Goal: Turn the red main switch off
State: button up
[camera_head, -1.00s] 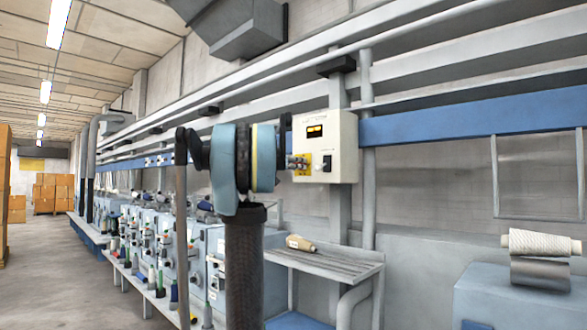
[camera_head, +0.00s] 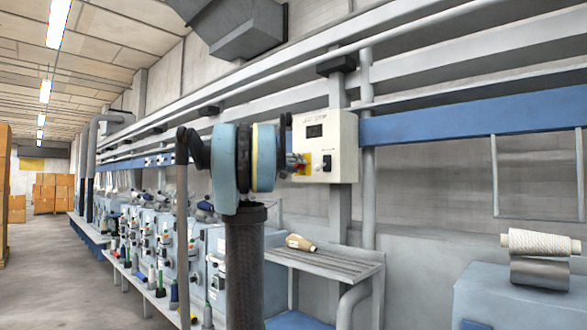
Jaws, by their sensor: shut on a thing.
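The cream control box (camera_head: 340,150) is fixed to the frame above the bench, with a dark display (camera_head: 315,131) and a black knob (camera_head: 326,163) on its front. A yellow plate (camera_head: 307,166) sits at the box's lower left, and a bit of the red main switch (camera_head: 292,157) shows there. My gripper (camera_head: 298,163) is at this switch, shut on it. My arm's blue joint covers part of the view to the left of the switch, and the fingers are small and partly hidden.
A slatted bench (camera_head: 325,262) with a tan yarn cone (camera_head: 300,243) stands below the box. A white yarn cone (camera_head: 540,243) is at the right on a blue cabinet. Spinning machines line the left; the aisle floor (camera_head: 50,265) is clear.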

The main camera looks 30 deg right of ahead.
jog(key=n, duration=1)
jog(key=shift+w+a+f, duration=0.15)
jog(key=shift+w, duration=0.1)
jog(key=shift+n, duration=0.4)
jog(key=o, duration=1.1)
jog(key=shift+f, duration=0.1)
jog(key=shift+c, duration=0.2)
jog(key=v, duration=1.2)
